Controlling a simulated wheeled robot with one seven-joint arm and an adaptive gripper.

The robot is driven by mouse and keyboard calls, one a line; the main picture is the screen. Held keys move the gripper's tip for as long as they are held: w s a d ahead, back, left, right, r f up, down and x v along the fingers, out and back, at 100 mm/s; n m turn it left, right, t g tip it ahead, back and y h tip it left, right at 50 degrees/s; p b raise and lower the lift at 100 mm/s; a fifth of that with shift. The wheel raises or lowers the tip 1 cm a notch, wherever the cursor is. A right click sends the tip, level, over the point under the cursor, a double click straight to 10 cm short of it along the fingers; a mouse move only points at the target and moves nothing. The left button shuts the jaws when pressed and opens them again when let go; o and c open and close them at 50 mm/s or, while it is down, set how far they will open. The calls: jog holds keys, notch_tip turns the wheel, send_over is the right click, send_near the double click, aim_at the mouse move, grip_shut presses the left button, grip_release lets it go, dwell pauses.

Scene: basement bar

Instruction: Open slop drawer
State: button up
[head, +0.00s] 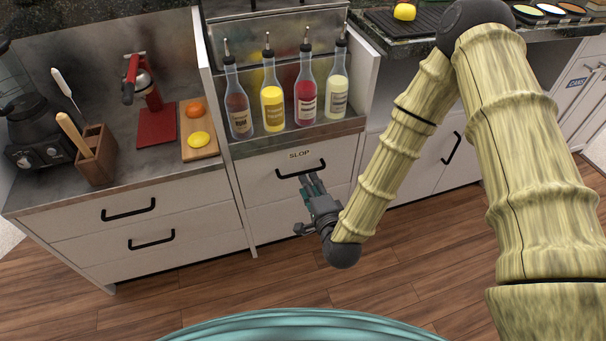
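The slop drawer (260,175) is a pale front labelled "SLOP" below the bottle rack, and it looks shut. Its black bar handle (301,169) runs across the upper part of the front. My gripper (311,183) is just in front of the drawer, with its fingertips close below the handle. Whether the fingers touch the handle, and how far apart they are, is too small to tell. The gripper covers part of the drawer front.
Several bottles (271,101) with pour spouts stand in the rack above the drawer. Other drawers (90,213) with black handles are at left, and a cabinet door (430,165) is at right behind my arm. The wooden floor (190,280) in front is clear.

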aim_at(303, 173)
jog(key=shift+b+x, duration=0.4)
jog(key=shift+x, duration=3.1)
grip_shut()
